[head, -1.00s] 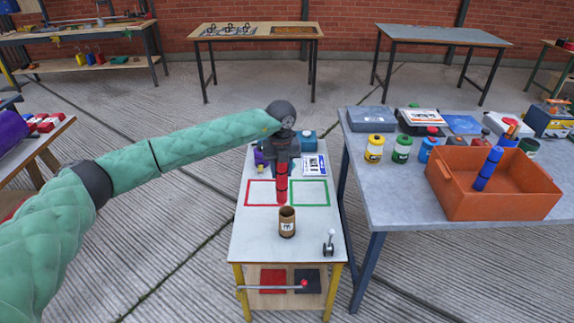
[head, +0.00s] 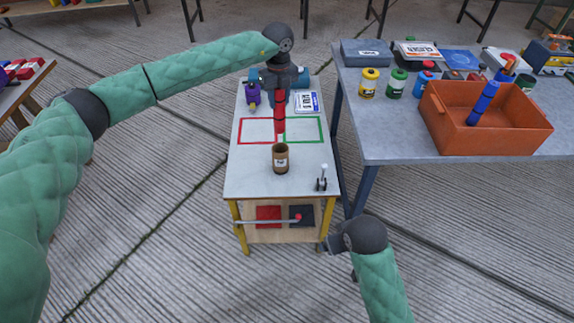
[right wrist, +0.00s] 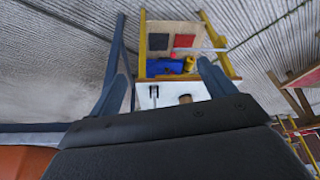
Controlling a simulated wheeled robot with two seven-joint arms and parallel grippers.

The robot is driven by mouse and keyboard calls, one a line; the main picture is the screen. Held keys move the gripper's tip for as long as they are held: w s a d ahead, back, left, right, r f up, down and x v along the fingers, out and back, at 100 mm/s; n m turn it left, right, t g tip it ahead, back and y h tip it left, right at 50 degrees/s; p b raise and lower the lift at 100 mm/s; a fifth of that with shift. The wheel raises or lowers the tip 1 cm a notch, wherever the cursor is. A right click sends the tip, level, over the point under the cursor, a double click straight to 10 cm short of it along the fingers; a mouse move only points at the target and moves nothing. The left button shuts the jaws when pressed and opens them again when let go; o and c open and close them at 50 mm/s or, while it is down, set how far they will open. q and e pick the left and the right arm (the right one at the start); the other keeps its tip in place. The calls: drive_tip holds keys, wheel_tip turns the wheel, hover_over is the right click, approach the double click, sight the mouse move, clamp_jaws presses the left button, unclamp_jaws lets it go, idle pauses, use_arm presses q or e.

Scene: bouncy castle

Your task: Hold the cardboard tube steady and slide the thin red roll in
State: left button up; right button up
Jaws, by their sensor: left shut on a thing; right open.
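The cardboard tube (head: 280,160), brown with a white label, stands upright with its open end up on the small white-topped table. My left gripper (head: 279,92) points down and is shut on the thin red roll (head: 279,118), which has dark bands and hangs upright behind the tube. The roll is apart from the tube; its lower end is near the red and green outlines. My right gripper (head: 338,246) is empty, low beside the table's front right corner. Its two fingers show spread open in the right wrist view (right wrist: 168,85). The tube's brown edge shows small there (right wrist: 185,99).
A small lever (head: 322,180) stands at the white table's (head: 245,182) right front. A purple object (head: 252,98) and a labelled card (head: 307,101) lie at its back. The grey table (head: 385,142) at right holds an orange bin (head: 515,137) with a blue roll (head: 483,103).

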drive_tip(key=w+a+r+n+t+h, duration=0.1)
drive_tip(key=w+a+r+n+t, duration=0.15)
drive_tip(key=w, duration=0.85)
drive_tip(key=w+a+r+n+t+h, duration=0.1)
drive_tip(key=w+a+r+n+t, duration=0.2)
drive_tip(key=w, duration=0.7)
drive_tip(key=n+t+y, duration=0.1)
drive_tip(key=n+t, duration=0.2)
drive_tip(key=n, duration=1.6)
approach(279, 147)
drive_tip(key=s+d, duration=0.5)
drive_tip(key=s, duration=0.1)
drive_tip(key=w+a+f+n+y, duration=0.1)
drive_tip(key=w+n, duration=0.2)
drive_tip(key=w, duration=0.1)
drive_tip(key=w+a+f+n, duration=0.1)
drive_tip(key=w+a+n, duration=0.1)
drive_tip(key=w+n, duration=0.2)
drive_tip(key=w+a+f+n+t+y, duration=0.1)
drive_tip(key=w+n, duration=0.2)
drive_tip(key=w, duration=0.1)
drive_tip(key=shift+w+a+f+n+y, duration=0.25)
drive_tip(key=shift+f+y, duration=0.05)
drive_tip(key=shift+c, duration=0.2)
drive_tip(key=c, duration=1.4)
